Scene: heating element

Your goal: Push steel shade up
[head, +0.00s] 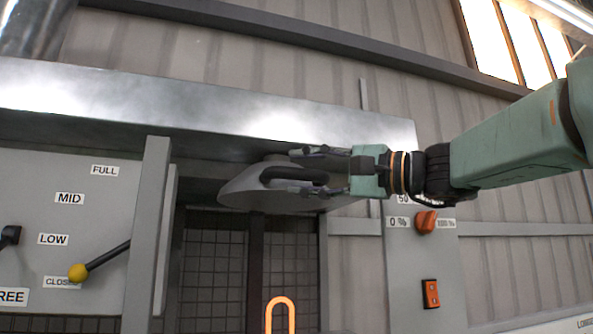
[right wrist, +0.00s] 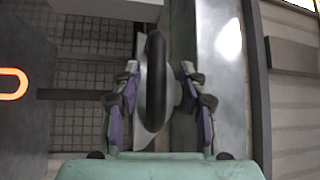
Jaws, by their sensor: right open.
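The steel shade (head: 245,198) is a grey, shallow cone-shaped piece under the metal hood, above the glowing heating element (head: 280,312). A black curved handle (head: 293,174) is on it. My right gripper (head: 292,170) comes in from the right, with its fingers spread above and below the handle. In the right wrist view, the handle (right wrist: 155,80) stands between the two open fingers (right wrist: 160,72), with gaps visible on both sides. The shade (right wrist: 140,118) shows behind the handle there, partly hidden. My left gripper is not in view.
The metal hood (head: 220,110) runs across just above the shade. At left is a panel with a yellow-knobbed lever (head: 78,272) and FULL, MID and LOW labels. At right a panel carries an orange knob (head: 426,221) and an orange switch (head: 430,293). A grey post (head: 146,240) stands left.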

